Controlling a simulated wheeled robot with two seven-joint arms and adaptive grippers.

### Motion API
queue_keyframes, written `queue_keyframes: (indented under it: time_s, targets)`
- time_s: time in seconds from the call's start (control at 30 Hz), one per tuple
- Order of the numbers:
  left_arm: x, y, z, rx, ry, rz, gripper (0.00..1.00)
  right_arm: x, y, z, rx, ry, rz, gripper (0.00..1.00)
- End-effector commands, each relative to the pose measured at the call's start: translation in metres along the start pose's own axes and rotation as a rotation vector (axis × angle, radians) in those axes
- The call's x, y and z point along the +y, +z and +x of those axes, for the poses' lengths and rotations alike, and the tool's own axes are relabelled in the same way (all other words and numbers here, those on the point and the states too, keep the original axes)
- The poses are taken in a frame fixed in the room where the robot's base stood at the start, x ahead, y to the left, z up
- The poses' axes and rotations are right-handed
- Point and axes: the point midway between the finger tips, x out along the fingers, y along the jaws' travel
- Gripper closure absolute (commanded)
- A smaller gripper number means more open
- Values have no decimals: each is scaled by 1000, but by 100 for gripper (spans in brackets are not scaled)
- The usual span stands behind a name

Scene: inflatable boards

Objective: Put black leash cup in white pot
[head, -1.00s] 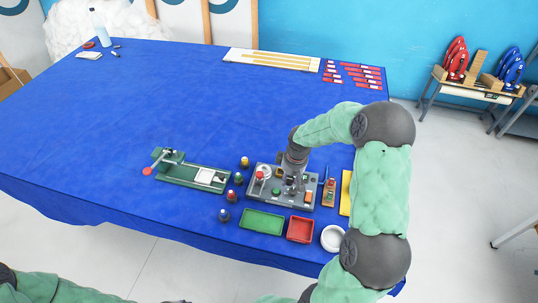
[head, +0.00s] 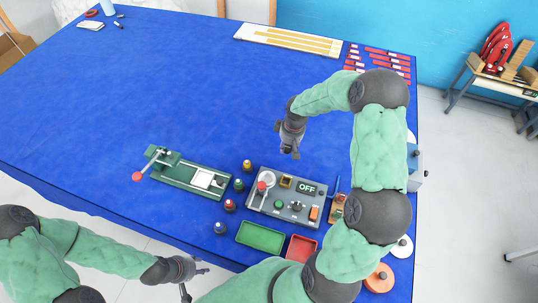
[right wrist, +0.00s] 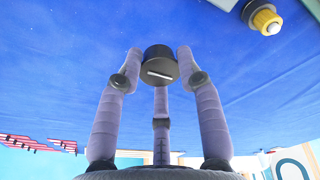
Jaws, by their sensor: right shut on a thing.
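The black leash cup (right wrist: 160,62) is a short dark cylinder with a white slot mark on its face. It sits between the fingertips of my right gripper (right wrist: 158,68), which is shut on it. In the head view my right gripper (head: 289,152) is held over the blue table, just behind the grey panel.
The grey panel (head: 262,207) with an OFF display stands on the blue table. A green tray (head: 260,237) and a red tray (head: 300,248) lie in front. A green fixture (head: 185,178) and several small coloured-top pieces are to the left.

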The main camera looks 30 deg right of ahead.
Motion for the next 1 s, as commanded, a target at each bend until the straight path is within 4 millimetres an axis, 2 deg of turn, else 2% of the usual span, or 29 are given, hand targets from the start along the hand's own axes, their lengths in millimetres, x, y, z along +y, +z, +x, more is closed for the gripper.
queue_keyframes:
  time_s: [0.13, 0.4, 0.73, 0.9, 1.0]
  targets:
    - [1, 0, -2, 0, 0, 0, 60, -18, -26, 18, -1, -1, -5, 80]
    - [1, 0, -2, 0, 0, 0, 60, -36, -48, 64, -1, -1, -2, 80]
    - [1, 0, -3, 0, 0, 0, 60, -43, -59, 84, -1, 0, -1, 80]
    - [2, 0, -7, 0, 0, 0, 60, -42, -55, 106, -2, 0, 0, 80]
    - [3, 0, -7, 0, 0, 0, 60, -42, -55, 112, 0, 0, 1, 80]
